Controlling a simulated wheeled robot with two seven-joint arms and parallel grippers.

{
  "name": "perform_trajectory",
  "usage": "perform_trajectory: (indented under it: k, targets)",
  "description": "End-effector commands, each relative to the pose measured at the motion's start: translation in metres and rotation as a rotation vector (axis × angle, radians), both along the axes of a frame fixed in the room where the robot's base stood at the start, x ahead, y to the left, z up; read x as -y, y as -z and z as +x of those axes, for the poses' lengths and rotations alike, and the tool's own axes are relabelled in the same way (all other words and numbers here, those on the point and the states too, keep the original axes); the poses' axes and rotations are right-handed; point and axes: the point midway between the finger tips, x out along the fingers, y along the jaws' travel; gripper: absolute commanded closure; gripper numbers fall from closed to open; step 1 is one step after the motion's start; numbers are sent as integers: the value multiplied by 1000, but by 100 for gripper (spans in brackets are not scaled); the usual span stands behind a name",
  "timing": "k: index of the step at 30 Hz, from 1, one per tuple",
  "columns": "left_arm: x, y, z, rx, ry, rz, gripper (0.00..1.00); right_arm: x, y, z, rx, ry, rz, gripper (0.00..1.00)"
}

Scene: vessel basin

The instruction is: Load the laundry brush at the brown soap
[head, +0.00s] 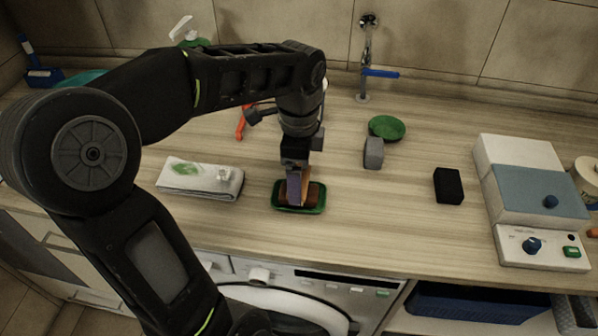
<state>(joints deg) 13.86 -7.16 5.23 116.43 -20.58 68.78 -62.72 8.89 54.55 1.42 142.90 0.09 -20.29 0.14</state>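My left gripper (297,187) comes down from above at the middle of the counter. A tan, wood-coloured piece (304,178) shows between and beside its fingers; it looks like the laundry brush, held upright, with most of it hidden by the gripper. Directly below is the brown soap (316,194), lying in a green dish (300,209). The brush's lower end is at the soap, but I cannot tell whether they touch. My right gripper is not in view.
A folded white cloth (200,179) lies left of the dish. A grey block (374,153), a green round piece (387,128) and a black block (448,186) are to the right. A tap (364,75) is behind. The front middle-right counter is clear.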

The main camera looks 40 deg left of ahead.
Motion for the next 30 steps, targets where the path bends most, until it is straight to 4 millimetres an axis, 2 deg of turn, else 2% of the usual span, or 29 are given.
perform_trajectory:
  k: [14,30]
  targets:
    - [0,0,-1,-5,0,-2,47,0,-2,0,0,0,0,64]
    - [0,-47,0,-1,-1,0,47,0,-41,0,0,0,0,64]
